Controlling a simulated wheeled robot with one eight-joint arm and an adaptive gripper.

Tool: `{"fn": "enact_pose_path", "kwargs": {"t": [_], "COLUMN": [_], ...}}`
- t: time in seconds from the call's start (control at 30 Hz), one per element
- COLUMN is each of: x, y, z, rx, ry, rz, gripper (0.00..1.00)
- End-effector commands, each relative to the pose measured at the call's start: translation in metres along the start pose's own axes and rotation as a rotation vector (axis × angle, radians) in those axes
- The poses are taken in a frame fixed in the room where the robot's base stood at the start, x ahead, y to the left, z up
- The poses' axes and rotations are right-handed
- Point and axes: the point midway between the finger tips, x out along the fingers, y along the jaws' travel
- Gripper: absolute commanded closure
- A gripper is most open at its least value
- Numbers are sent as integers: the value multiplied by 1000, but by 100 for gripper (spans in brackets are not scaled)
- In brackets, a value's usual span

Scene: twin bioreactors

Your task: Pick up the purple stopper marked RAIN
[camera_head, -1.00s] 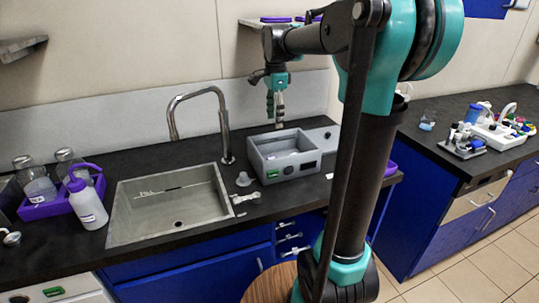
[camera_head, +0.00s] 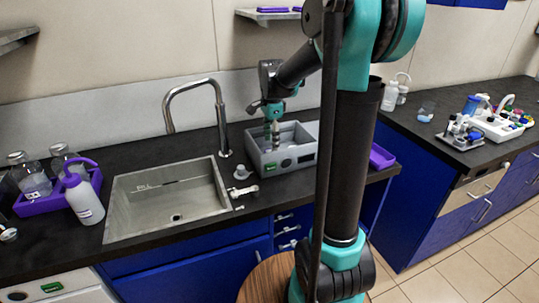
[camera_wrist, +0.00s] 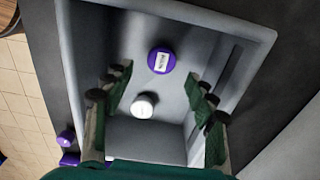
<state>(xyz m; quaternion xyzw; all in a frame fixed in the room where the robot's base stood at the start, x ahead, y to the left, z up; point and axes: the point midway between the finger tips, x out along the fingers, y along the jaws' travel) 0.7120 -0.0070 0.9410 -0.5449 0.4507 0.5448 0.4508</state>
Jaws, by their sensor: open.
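The purple stopper (camera_wrist: 161,61) is a round purple disc with a white label, lying on the floor of the grey box in the wrist view. The label's small print is hard to read but looks like RAIN. A white round piece (camera_wrist: 144,104) lies in the same box, nearer my gripper. My gripper (camera_wrist: 160,92) is open, its green fingers reaching down inside the box with the white piece between them and the purple stopper just beyond the tips. In the head view my gripper (camera_head: 272,138) is lowered into the grey box (camera_head: 284,166); the stopper is hidden there.
The box walls (camera_wrist: 262,35) stand close around my fingers. A sink (camera_head: 166,200) with a tall faucet (camera_head: 222,120) is left of the box. A small grey piece (camera_head: 242,172) stands between them. A purple tray (camera_head: 382,157) is at the right.

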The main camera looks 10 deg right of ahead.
Motion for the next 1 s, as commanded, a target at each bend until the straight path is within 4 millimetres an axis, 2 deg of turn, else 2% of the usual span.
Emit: {"fn": "enact_pose_path", "kwargs": {"t": [0.3,0.63,0.9,1.0], "x": [42,48,48,48], "y": [-1,-1,-1,-1], "z": [6,6,6,6], "rx": [-1,0,0,0], "ry": [0,0,0,0], "rz": [0,0,0,0], "gripper": [43,43,75,84]}}
